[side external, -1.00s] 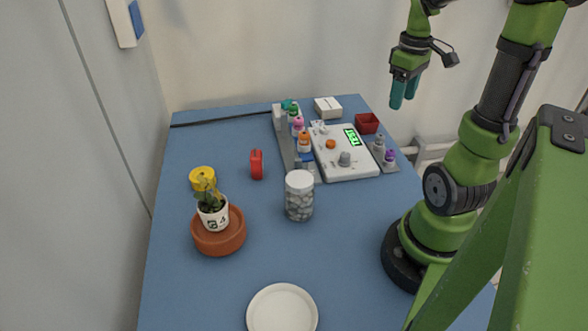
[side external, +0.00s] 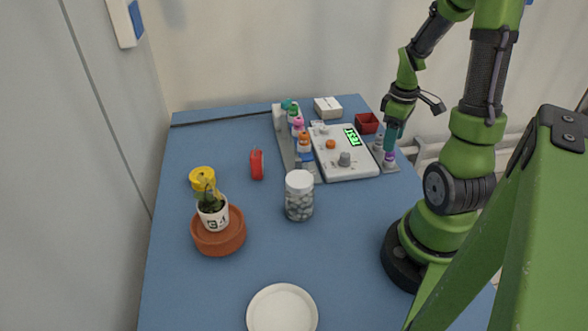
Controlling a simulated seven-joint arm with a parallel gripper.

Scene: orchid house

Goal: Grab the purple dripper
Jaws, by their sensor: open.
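The purple dripper (side external: 390,158) stands in the small grey rack at the right edge of the blue table, by the white device. My gripper (side external: 391,146), with teal fingers pointing down, is directly over the dripper. Its fingers are open and overlap the dripper's upper part in this view. I cannot tell whether they touch it or reach around it. The dripper's top is hidden behind the fingers.
A grey-topped dripper (side external: 378,142) stands close beside the purple one. The white device (side external: 348,168) with knobs and a green display is just left. A red box (side external: 366,123) sits behind.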

